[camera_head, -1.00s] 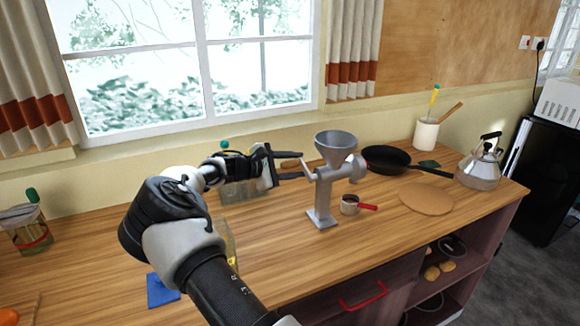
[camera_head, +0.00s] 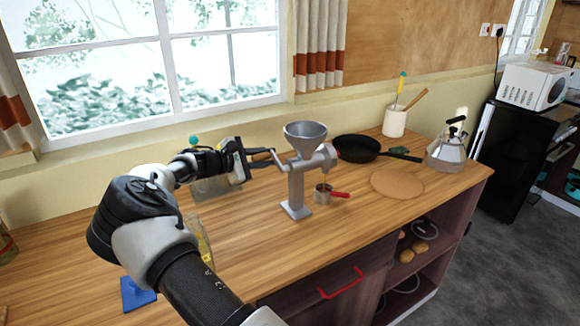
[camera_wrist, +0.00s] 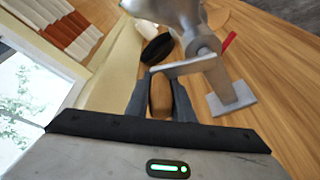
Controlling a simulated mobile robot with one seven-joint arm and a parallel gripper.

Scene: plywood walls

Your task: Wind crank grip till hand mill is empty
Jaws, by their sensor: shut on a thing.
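The grey metal hand mill (camera_head: 297,180) stands upright on the wooden counter, with its funnel hopper (camera_head: 305,132) on top; the inside of the hopper cannot be made out. Its crank arm points left toward my gripper (camera_head: 262,160). In the wrist view the brown crank grip (camera_wrist: 161,97) sits between the two fingers of my gripper (camera_wrist: 160,100), which are shut on it. The crank arm (camera_wrist: 186,67) runs from the grip to the mill body. A small metal cup with a red handle (camera_head: 322,194) stands on the counter just right of the mill's foot.
A black frying pan (camera_head: 357,149), a round board (camera_head: 397,183), a kettle (camera_head: 446,150) and a white utensil pot (camera_head: 394,122) stand to the right. A blue item (camera_head: 138,294) lies at the front left. Counter in front of the mill is clear.

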